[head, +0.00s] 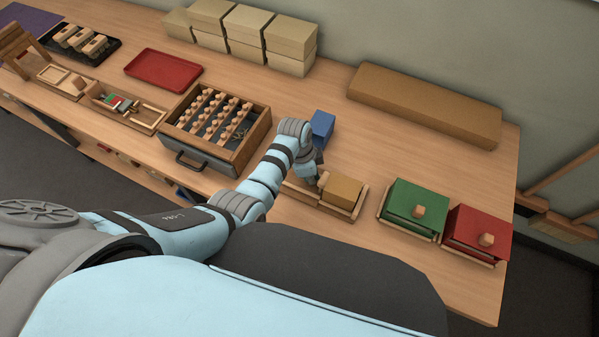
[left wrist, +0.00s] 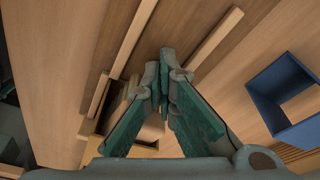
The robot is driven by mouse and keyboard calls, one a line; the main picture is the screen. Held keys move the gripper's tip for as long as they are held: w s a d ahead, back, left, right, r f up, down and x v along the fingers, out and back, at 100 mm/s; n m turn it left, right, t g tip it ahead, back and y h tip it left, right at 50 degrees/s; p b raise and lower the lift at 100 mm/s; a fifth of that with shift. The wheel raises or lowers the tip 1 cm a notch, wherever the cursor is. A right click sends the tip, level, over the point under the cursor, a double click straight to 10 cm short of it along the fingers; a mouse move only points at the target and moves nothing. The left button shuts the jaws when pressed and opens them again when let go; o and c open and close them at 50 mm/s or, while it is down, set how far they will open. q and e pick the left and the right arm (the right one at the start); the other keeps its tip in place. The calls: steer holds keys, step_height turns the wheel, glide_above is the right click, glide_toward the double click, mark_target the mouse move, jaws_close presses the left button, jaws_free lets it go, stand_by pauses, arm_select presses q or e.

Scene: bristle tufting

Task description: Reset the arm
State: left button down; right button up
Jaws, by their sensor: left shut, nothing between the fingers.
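My left arm reaches across the table from the left in the head view. My left gripper (left wrist: 163,88) shows in the left wrist view with its two green fingers shut and nothing between them. In the head view the gripper (head: 312,180) is partly hidden by my arm, just left of a tan box with a knob (head: 342,191). That box sits in a wooden tray (head: 330,209). A blue box (head: 322,127) stands right behind the gripper and shows open in the left wrist view (left wrist: 268,88). My right gripper is in neither view.
A wooden rack (head: 217,122) with rows of pegs stands left of my arm. A green box (head: 417,206) and a red box (head: 478,233) stand at the right. A long cardboard box (head: 423,104) and stacked boxes (head: 247,27) line the back. Table between them is clear.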

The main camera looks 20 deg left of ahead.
arm_select(q)
steer(key=shift+w+a+r, duration=0.15)
steer(key=shift+a, duration=0.95)
steer(key=shift+r+p, duration=0.35)
steer(key=shift+p, duration=0.1)
step_height(320, 180, up, 8)
steer(key=shift+p, duration=0.35)
